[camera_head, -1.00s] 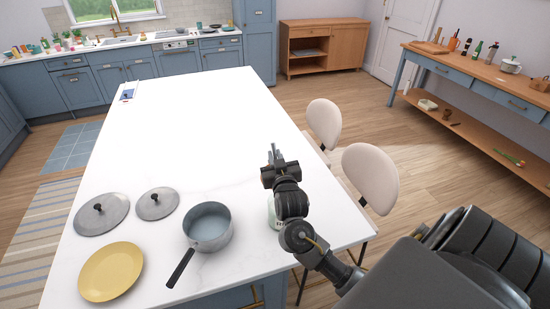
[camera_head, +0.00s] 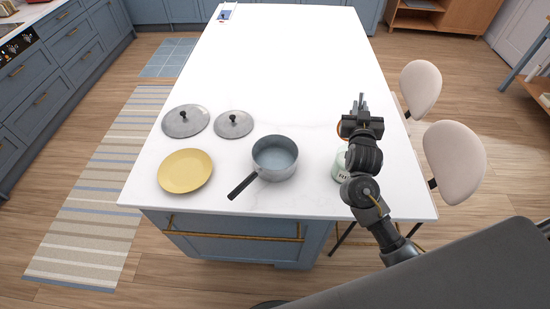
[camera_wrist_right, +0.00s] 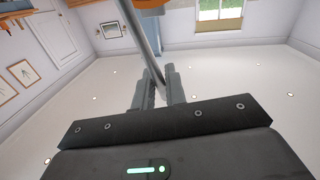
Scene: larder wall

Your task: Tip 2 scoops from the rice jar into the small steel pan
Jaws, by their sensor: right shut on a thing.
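The small steel pan (camera_head: 275,158) stands on the white island, its dark handle pointing toward the front left. The rice jar (camera_head: 338,168), pale with a dark label, stands right of the pan and is partly hidden by my right arm. My right gripper (camera_head: 360,108) is above the island, beyond the jar in the picture. In the right wrist view, my right gripper (camera_wrist_right: 155,90) is shut on a thin grey handle (camera_wrist_right: 143,40). An orange part shows at that handle's upper end; I cannot tell its full shape. My left gripper is not in view.
A yellow plate (camera_head: 185,171) lies left of the pan. Two grey lids (camera_head: 186,121) (camera_head: 233,124) lie behind them.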

